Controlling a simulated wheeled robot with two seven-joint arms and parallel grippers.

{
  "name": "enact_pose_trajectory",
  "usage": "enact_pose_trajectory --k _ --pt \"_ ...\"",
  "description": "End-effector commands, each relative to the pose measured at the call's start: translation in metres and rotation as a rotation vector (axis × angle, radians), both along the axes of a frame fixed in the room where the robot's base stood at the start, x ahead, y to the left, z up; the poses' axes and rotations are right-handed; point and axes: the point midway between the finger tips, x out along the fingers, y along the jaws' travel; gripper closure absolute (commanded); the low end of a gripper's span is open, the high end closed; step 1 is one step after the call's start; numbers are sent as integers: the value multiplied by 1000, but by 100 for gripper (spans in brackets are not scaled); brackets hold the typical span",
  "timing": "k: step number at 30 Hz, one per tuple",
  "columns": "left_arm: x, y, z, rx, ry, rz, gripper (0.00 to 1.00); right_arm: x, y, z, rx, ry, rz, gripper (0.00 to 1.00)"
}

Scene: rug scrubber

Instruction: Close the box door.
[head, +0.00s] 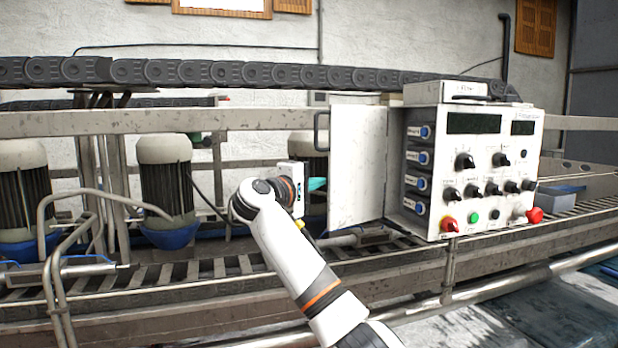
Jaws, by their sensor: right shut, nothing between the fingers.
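The control box (480,165) stands on the machine frame right of centre, its front panel carrying knobs, buttons and two dark displays. Its white door (357,168) stands open on the left side of the box, with a dark handle (317,133) at the door's left edge. A column of blue-marked switches (422,158) shows between the door and the front panel. My right gripper (318,184) is just left of the door's free edge, below the handle, with teal fingertips pointing right. It is shut and empty; whether it touches the door is unclear. My left gripper is out of view.
Grey motors (165,180) with blue bases stand behind at left. Bent metal pipes (75,260) rise at the front left. A slatted metal rail (200,270) runs below the box, and a dark chain conveyor (220,72) crosses behind.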

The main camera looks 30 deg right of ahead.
Motion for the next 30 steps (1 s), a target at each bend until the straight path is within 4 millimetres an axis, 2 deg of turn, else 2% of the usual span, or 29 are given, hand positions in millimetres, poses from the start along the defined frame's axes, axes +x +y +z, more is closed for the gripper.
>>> enact_pose_trajectory --k 4,16,30 --pt "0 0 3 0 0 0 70 -6 -1 0 0 2 -1 100" --pt "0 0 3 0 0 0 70 -7 0 -1 0 1 0 100" --pt "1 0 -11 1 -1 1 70 -16 1 -2 -1 -1 78 100"
